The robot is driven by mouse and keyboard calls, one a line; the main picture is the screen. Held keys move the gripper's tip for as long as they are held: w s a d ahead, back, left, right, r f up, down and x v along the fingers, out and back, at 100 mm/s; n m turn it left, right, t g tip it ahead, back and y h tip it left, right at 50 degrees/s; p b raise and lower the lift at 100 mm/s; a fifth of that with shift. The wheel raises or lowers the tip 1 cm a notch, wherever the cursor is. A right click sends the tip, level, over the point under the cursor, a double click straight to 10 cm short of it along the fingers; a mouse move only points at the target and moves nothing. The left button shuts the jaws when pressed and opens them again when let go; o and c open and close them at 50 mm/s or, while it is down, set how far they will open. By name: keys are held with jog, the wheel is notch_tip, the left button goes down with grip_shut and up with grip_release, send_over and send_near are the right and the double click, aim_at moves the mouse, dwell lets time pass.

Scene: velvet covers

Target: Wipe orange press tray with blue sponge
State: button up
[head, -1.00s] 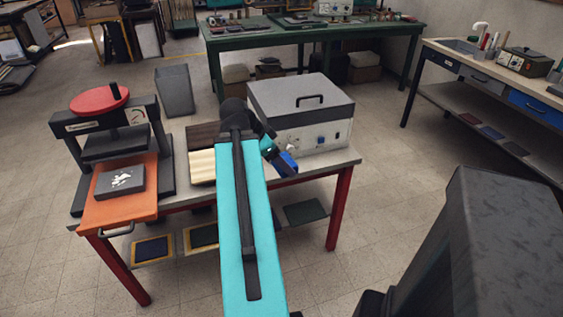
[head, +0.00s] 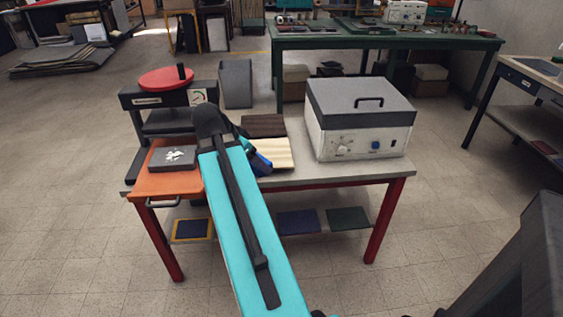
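The orange press tray (head: 160,186) sticks out from the front of the press at the table's left end. A dark grey slab (head: 174,159) with a white patch on top lies on it. My gripper (head: 254,157) is to the right of the tray, apart from it, beside a cream block. It is shut on the blue sponge (head: 262,165), which shows at the gripper's end. My arm hides part of the gripper and the tray's right side.
The press (head: 165,80) with a red round top stands behind the tray. A grey-lidded box (head: 360,120) stands at the table's right. Dark and cream ribbed blocks (head: 277,152) lie between. Framed panels sit on the shelf below.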

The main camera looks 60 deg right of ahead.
jog(key=w+a+n+t+y+b, duration=0.1)
jog(key=w+a+n, duration=0.6)
jog(key=a, duration=0.7)
jog(key=w+a+n+t+y+b, duration=0.2)
jog(key=w+a+n+t+y, duration=0.1)
jog(key=w+a+n, duration=0.4)
jog(key=w+a+n+t+y+b, duration=0.2)
jog(key=w+a+n+t, duration=0.2)
jog(key=w+a, duration=0.7)
jog(key=shift+w+a+f+n, duration=0.4)
jog(key=shift+a+n, duration=1)
jog(key=shift+a, duration=3.7)
